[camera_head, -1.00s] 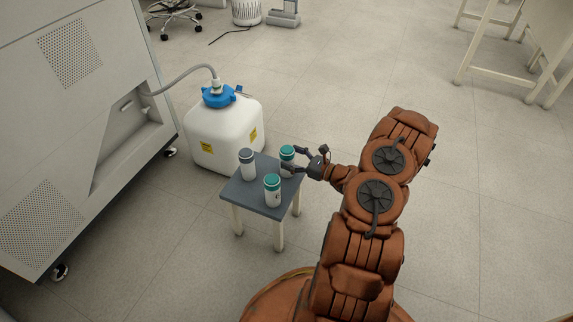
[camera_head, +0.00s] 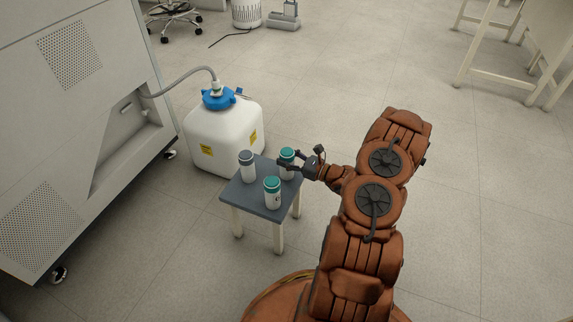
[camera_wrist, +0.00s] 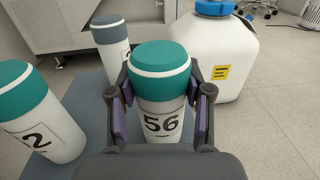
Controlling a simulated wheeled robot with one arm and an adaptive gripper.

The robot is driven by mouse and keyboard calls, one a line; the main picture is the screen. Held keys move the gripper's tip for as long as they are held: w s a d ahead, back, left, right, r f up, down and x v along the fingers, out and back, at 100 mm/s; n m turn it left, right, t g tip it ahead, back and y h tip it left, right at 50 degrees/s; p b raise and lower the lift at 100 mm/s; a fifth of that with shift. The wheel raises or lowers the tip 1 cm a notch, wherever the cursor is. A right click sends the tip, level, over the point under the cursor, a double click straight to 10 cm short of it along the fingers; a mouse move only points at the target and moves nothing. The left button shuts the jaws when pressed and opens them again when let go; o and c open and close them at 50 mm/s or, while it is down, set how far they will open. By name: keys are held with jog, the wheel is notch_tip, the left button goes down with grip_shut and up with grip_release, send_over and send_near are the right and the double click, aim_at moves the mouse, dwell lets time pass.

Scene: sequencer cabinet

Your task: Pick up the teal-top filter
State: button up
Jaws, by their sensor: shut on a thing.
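Two teal-top filters and one grey-top filter stand on a small grey-topped table (camera_head: 238,194). My gripper (camera_head: 288,160) is shut on the teal-top filter at the back right (camera_head: 287,154). In the wrist view this filter (camera_wrist: 160,90) has a white body marked "56", upright between the two finger pads. Its lower end is hidden by the gripper. The other teal-top filter (camera_head: 272,193) stands nearer the front; it shows at the left of the wrist view (camera_wrist: 35,115), its label ending in "2". The grey-top filter (camera_head: 247,167) stands at the table's left and also shows in the wrist view (camera_wrist: 112,45).
A white jug with a blue cap (camera_head: 225,130) stands on the floor behind the table, joined by a hose to the grey cabinet (camera_head: 75,120) at left. Open floor lies to the right. A pale table (camera_head: 520,50) is at the far right.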

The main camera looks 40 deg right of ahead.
grip_shut()
